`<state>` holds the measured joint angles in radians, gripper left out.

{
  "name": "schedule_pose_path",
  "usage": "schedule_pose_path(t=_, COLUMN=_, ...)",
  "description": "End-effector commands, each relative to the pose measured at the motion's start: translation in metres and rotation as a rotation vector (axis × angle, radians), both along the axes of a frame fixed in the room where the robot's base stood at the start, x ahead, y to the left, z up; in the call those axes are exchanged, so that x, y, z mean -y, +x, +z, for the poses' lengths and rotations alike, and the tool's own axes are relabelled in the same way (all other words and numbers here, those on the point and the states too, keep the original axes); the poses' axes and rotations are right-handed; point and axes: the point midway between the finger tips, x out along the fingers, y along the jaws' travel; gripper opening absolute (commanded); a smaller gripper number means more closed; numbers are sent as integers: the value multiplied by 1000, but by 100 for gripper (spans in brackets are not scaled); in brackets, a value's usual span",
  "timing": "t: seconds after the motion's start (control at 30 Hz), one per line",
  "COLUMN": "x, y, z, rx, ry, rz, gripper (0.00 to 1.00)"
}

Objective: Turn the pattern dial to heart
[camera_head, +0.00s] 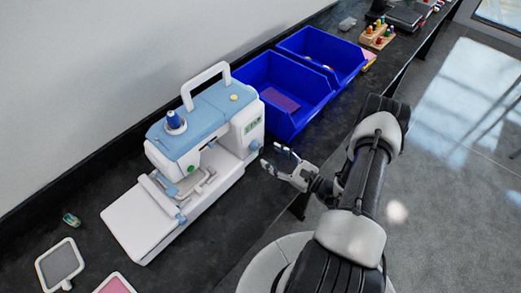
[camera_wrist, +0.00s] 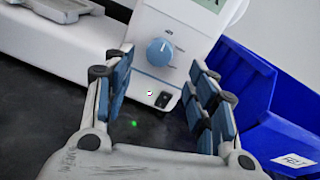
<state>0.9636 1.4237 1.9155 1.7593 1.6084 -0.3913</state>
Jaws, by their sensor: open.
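The sewing machine (camera_head: 197,135), white with a light blue top, stands on the dark counter. Its pattern dial is a blue round knob (camera_wrist: 160,52) with a white pointer line, on the machine's white front panel in the wrist view. Small icons around it are too small to tell, so the dial's setting cannot be read. A display (camera_head: 251,126) sits above the dial. My gripper (camera_head: 276,163) is open and empty, in front of the machine's right end. In the wrist view its two blue-padded fingers (camera_wrist: 161,92) frame the panel, with the dial beyond the fingertips, not touched.
Two blue bins (camera_head: 284,127) (camera_head: 335,52) stand just right of the machine; the nearer is close to my right finger in the wrist view. A thread spool (camera_head: 71,219) and two small framed pieces (camera_head: 59,264) (camera_head: 115,284) lie at left. The counter before the machine is clear.

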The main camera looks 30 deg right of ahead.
Motion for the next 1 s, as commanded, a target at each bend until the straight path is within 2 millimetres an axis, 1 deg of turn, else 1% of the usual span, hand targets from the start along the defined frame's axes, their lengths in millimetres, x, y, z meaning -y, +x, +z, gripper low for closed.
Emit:
schedule_pose_path(t=0.03, x=-6, y=10, z=-1, rx=1, ry=-1, rz=6, gripper=52)
schedule_pose_path(t=0.2, x=-18, y=37, z=-1, rx=1, ry=-1, rz=4, gripper=52)
schedule_pose_path(t=0.3, x=-21, y=47, z=-1, rx=-1, ry=0, rz=3, gripper=52)
schedule_pose_path(t=0.4, x=-24, y=53, z=0, rx=0, ry=0, rz=2, gripper=52)
schedule_pose_path(t=0.73, x=-25, y=56, z=0, rx=0, ry=1, rz=0, gripper=52)
schedule_pose_path(t=1.0, x=-25, y=56, z=0, rx=0, ry=1, rz=0, gripper=34)
